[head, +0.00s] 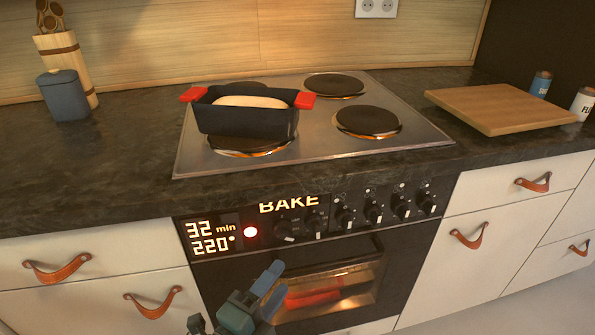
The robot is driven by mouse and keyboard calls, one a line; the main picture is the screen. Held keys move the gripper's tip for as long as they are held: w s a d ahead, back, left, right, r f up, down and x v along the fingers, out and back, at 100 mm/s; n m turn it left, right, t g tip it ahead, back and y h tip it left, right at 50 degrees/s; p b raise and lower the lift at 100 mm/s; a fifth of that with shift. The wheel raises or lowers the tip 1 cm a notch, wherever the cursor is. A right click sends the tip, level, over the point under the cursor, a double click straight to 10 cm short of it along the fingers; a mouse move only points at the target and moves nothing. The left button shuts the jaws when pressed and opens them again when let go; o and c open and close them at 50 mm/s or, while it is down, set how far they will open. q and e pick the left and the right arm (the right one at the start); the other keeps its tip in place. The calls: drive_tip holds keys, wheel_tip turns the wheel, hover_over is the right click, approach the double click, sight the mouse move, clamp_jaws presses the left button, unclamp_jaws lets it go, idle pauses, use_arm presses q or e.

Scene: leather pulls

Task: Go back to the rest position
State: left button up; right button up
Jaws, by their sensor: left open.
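My left gripper (277,281) is at the bottom of the head view, in front of the oven door's lit window (345,288). It is open, with nothing between its blue fingers. I cannot tell its exact distance from the door. My right gripper is not in view. A dark loaf pan (245,121) with red handles and pale dough in it stands on the front left burner of the hob (305,146), well above and apart from my gripper.
The oven panel (320,215) shows BAKE, 32 min and 220°, with a red light on. Something red shows inside the oven. Drawers with leather pulls (153,302) flank it. A cutting board (500,108), jars (541,84), a blue canister (64,96) and a utensil holder (66,62) stand on the counter.

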use_arm(q)
drive_tip(key=s+a+f+n+g+y, duration=0.15)
drive_tip(key=s+a+n, duration=0.3)
drive_tip(key=n, duration=0.55)
drive_tip(key=s+a+f+n+g+y, duration=0.1)
drive_tip(key=s+a+n+y, duration=0.3)
drive_tip(key=n, duration=0.6)
drive_tip(key=r+g+p, duration=0.1)
drive_tip(key=p, duration=0.5)
drive_tip(key=d+r+g+p, duration=0.1)
drive_tip(key=r+p, duration=0.1)
drive_tip(key=p, duration=0.5)
drive_tip(key=r+g+p, duration=0.1)
drive_tip(key=r+p, duration=0.1)
drive_tip(key=p, duration=0.4)
drive_tip(key=shift+s+d+r+g+h, duration=0.15)
drive_tip(key=shift+s+d+g+h, duration=0.05)
drive_tip(key=shift+s+g+h, duration=0.05)
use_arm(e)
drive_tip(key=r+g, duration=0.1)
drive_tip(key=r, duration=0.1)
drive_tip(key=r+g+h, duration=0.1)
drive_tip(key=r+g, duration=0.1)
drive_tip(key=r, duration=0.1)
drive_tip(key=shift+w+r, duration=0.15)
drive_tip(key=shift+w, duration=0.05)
